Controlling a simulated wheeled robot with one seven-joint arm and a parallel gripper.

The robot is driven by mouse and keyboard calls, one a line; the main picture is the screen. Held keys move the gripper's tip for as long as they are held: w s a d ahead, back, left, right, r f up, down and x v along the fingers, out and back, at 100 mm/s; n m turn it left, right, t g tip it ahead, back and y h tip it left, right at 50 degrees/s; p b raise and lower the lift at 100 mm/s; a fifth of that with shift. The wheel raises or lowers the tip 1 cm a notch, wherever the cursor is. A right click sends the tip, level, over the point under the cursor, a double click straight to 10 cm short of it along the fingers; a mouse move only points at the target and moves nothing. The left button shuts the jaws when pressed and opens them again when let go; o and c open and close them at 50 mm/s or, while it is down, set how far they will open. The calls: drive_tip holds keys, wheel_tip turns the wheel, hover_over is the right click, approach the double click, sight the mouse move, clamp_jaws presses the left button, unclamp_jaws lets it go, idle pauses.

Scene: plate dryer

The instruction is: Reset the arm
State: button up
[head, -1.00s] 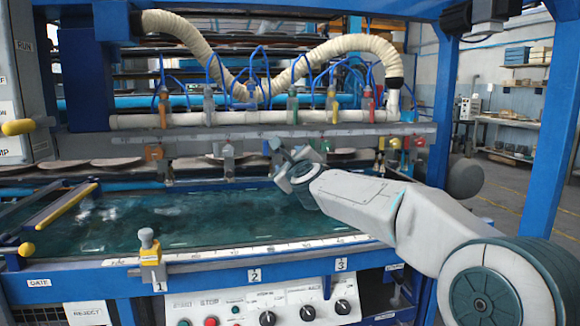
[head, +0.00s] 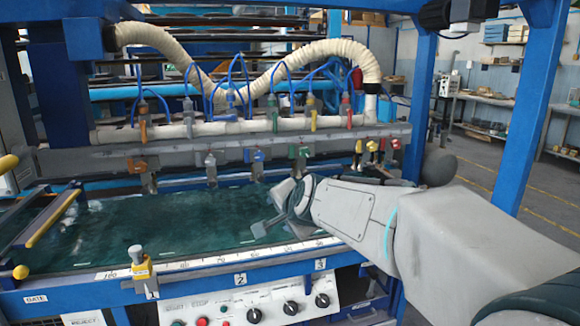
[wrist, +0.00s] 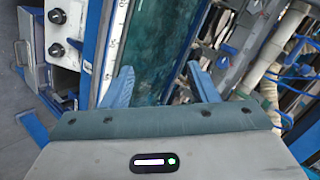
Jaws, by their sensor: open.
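My gripper (head: 268,225) is at the end of my grey-white arm, over the right part of the dryer's green bed (head: 165,230). In the wrist view its two blue fingers (wrist: 162,84) stand wide apart with nothing between them. The green bed (wrist: 155,50) and the white scale strip show beyond them. In the head view the fingers are small, and I cannot tell their exact height above the bed.
A grey bar with coloured valves (head: 230,158) and a ribbed cream hose (head: 270,85) run behind the bed. The control panel (head: 250,308) and a yellow knob clamp (head: 140,268) are at the front. A blue post (head: 525,110) stands right.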

drive_tip(key=s+d+n+g+h+p, duration=0.1)
drive_tip(key=s+d+n+g+p, duration=0.1)
drive_tip(key=s, duration=0.7)
drive_tip(key=s+d+n+g+h+p, duration=0.1)
drive_tip(key=s+d+n+g+p, duration=0.2)
drive_tip(key=s+d+p, duration=0.3)
drive_tip(key=s+d+f+n+g+h+p, duration=0.1)
drive_tip(key=s+d+n+p, duration=0.3)
drive_tip(key=s+d, duration=0.5)
drive_tip(key=s+g+h, duration=0.1)
drive_tip(key=s, duration=0.2)
drive_tip(key=shift+g, duration=0.4)
